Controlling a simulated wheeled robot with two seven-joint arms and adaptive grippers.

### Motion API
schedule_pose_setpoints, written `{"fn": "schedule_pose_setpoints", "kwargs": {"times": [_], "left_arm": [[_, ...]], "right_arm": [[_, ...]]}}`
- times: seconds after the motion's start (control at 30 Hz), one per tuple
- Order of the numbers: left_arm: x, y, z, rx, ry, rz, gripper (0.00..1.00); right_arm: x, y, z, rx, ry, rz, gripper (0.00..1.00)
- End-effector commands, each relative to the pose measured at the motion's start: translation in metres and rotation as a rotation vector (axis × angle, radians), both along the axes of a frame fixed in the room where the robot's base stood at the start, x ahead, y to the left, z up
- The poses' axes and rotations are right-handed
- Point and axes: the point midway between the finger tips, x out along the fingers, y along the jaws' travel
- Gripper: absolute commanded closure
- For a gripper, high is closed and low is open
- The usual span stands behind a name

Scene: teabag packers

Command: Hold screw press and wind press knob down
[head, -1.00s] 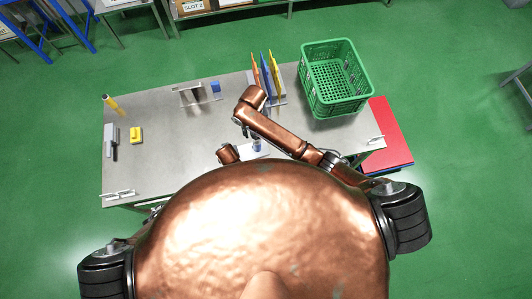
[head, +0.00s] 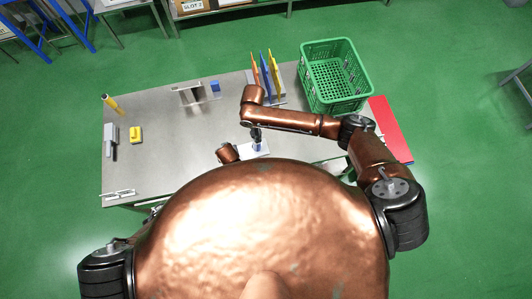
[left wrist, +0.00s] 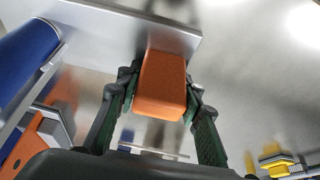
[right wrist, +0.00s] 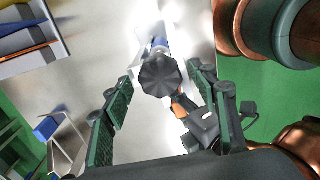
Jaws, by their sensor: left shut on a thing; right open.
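The screw press stands at the near edge of the table, its white base (head: 262,150) partly hidden by my body and arm. Its dark fluted knob (right wrist: 163,75) shows from above in the right wrist view, with a bit of blue body behind it. My right gripper (right wrist: 160,100) is open above the knob, its fingers on either side of it in the picture and apart from it. My left gripper (left wrist: 158,100) is shut on an orange block (left wrist: 163,85), seemingly part of the press. The orange piece also shows beside the knob in the right wrist view (right wrist: 183,105).
Orange, blue and yellow upright panels (head: 266,68) stand behind the right arm. A green crate (head: 335,75) is at the back right, a red surface (head: 392,125) at the right. A metal bracket (head: 188,95), blue block (head: 215,87) and yellow block (head: 136,135) lie left; the table's middle-left is clear.

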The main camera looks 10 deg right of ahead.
Motion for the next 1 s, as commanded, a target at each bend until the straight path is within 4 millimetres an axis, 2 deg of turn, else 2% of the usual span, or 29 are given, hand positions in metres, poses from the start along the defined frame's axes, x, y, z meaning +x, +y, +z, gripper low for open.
{"fn": "schedule_pose_setpoints", "kwargs": {"times": [1.0], "left_arm": [[-0.0015, 0.0013, -0.0017, 0.002, 0.003, 0.001, 1.00]], "right_arm": [[0.0005, -0.0002, 0.0004, -0.002, -0.001, 1.361, 0.46]]}}
